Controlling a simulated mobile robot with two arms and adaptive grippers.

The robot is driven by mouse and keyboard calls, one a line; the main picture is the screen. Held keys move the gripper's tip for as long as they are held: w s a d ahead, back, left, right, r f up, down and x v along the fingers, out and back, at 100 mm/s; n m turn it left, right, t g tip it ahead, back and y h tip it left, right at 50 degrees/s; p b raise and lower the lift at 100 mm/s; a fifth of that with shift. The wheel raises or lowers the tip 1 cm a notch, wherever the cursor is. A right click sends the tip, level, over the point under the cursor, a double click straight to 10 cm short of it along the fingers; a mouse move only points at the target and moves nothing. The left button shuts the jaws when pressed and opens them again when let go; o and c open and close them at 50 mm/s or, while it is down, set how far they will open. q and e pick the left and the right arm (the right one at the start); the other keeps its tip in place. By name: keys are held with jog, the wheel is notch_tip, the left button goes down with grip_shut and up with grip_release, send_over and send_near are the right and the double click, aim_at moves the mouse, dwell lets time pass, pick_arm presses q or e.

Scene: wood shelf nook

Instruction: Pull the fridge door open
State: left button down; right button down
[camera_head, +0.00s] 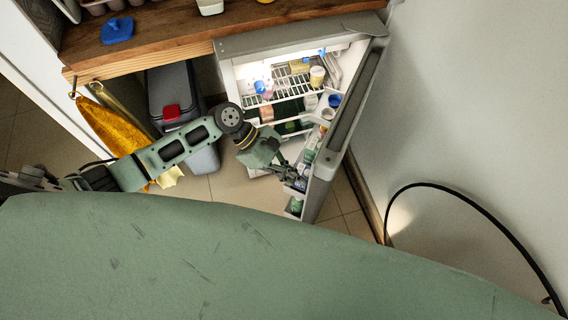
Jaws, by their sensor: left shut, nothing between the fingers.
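The fridge (300,46) stands under the wooden counter, lit inside, with its interior exposed. Its door (345,120) is swung open toward the right, and its inner racks hold several small containers. My left arm comes in from the left. My left gripper (290,177) is shut and empty, at the inner side of the door near its lower racks. I cannot tell whether it touches the door. My right gripper is not in view.
A wooden counter (180,27) runs above the fridge. A grey bin (172,88) with a red latch stands left of it, and an orange cloth (112,122) hangs farther left. A wall (450,110) is close to the door on the right. A black cable (470,203) curves at right.

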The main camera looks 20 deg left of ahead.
pick_arm(q)
jog(key=s+d+n+t+p, duration=0.1)
jog(key=d+n+t+p, duration=0.3)
jog(key=d+p, duration=0.7)
jog(key=shift+s+d+n+p, duration=0.3)
jog(key=shift+d+n+p, duration=0.1)
jog(key=shift+d, duration=3.8)
jog(key=shift+a, duration=0.1)
